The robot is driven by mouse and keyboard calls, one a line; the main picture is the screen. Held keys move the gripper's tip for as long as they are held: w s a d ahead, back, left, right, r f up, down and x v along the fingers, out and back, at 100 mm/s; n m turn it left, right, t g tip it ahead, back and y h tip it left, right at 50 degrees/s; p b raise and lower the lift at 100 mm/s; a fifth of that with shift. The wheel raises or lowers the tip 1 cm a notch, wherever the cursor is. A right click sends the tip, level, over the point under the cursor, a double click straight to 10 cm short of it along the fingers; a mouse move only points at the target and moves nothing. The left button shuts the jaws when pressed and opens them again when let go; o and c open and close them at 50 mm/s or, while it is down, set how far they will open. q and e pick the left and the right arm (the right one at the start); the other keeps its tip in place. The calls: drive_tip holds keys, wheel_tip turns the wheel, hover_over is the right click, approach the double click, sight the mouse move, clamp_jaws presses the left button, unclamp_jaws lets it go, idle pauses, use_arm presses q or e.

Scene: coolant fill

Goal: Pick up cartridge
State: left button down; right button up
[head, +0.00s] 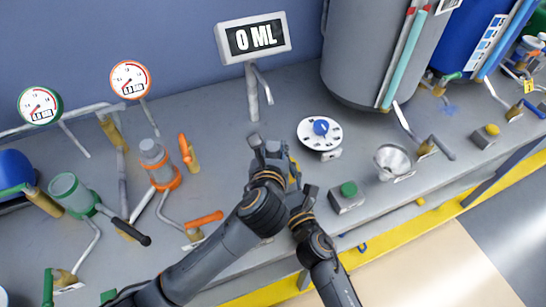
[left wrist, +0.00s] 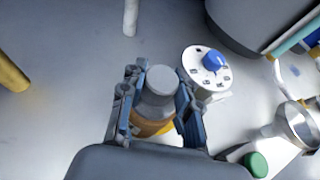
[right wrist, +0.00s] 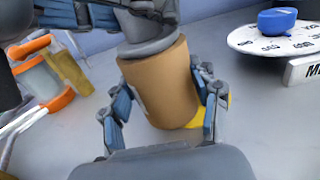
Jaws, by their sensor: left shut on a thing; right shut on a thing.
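The cartridge, with a grey cap (left wrist: 165,83) and an orange-brown body (right wrist: 160,85), is held by both my grippers in front of the dial. My left gripper (left wrist: 158,95) is shut around its upper part, one finger on each side. My right gripper (right wrist: 163,92) is shut around the orange-brown lower body, below the left one. In the head view my left gripper (head: 271,150) mostly hides the cartridge, and my right gripper (head: 303,200) is just below and to the right. The cartridge's bottom end is partly hidden, so I cannot tell whether it touches the bench.
A dial with a blue knob (head: 321,128), a green button box (head: 348,196) and a metal funnel (head: 393,160) stand to the right. A 0 ML display (head: 253,38) stands behind. A grey-capped canister with an orange ring (head: 157,163) and an orange-handled valve (head: 204,220) stand left.

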use_arm(q)
wheel_tip(320, 180, up, 10)
use_arm(e)
drive_tip(key=o, duration=1.2)
drive_tip(key=shift+o, duration=0.2)
drive_tip(key=v, duration=1.2)
drive_tip(key=shift+d, duration=0.1)
